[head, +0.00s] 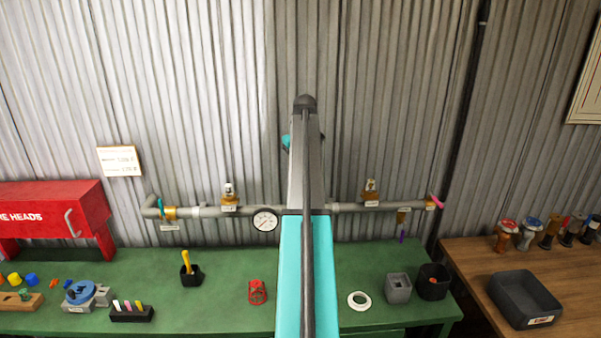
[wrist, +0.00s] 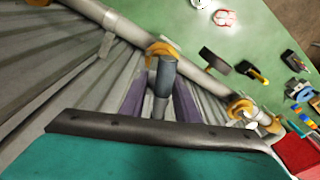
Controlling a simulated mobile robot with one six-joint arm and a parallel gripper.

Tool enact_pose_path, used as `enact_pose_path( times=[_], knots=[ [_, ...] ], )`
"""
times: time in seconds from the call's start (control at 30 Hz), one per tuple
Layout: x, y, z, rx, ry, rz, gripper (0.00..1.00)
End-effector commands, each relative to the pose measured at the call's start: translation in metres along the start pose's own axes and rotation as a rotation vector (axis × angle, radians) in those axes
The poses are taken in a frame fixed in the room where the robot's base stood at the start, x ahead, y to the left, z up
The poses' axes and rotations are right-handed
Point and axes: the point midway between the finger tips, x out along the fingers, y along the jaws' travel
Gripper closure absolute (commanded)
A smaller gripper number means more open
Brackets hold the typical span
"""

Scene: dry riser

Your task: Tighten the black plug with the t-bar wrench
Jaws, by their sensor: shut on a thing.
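My gripper (wrist: 160,101) shows in the wrist view with its two purple fingers shut on a grey shaft that ends in a dark grey cylinder. I take this to be the t-bar wrench (wrist: 167,73), though its crossbar cannot be made out. The dark cylinder overlaps a brass fitting (wrist: 158,48) on the grey pipe in the picture; I cannot tell whether they touch. The black plug cannot be made out in either view. In the head view my own arm hides the gripper and the middle of the pipe.
The grey pipe (head: 350,208) runs along the corrugated wall with a round gauge (head: 264,220). The green bench (head: 222,262) holds a red cage-like part (head: 257,291), a white ring (head: 359,300) and a black cup (head: 433,281). A black tray (head: 525,298) stands on the wooden table.

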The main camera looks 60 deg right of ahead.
Motion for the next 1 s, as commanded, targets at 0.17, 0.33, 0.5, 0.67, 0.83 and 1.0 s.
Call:
enact_pose_path(
  times=[0.17,0.33,0.5,0.67,0.83,1.0],
  knots=[
    [0.003,0.000,0.000,0.000,0.001,0.000,1.00],
    [0.006,0.000,0.001,0.000,0.001,0.000,1.00],
    [0.008,0.000,0.001,0.000,0.001,0.000,1.00],
    [0.011,0.000,0.001,0.000,0.001,0.001,1.00],
    [0.013,0.000,0.002,0.000,0.001,0.000,1.00],
    [0.016,0.000,0.002,0.000,0.001,0.001,1.00]
  ],
)
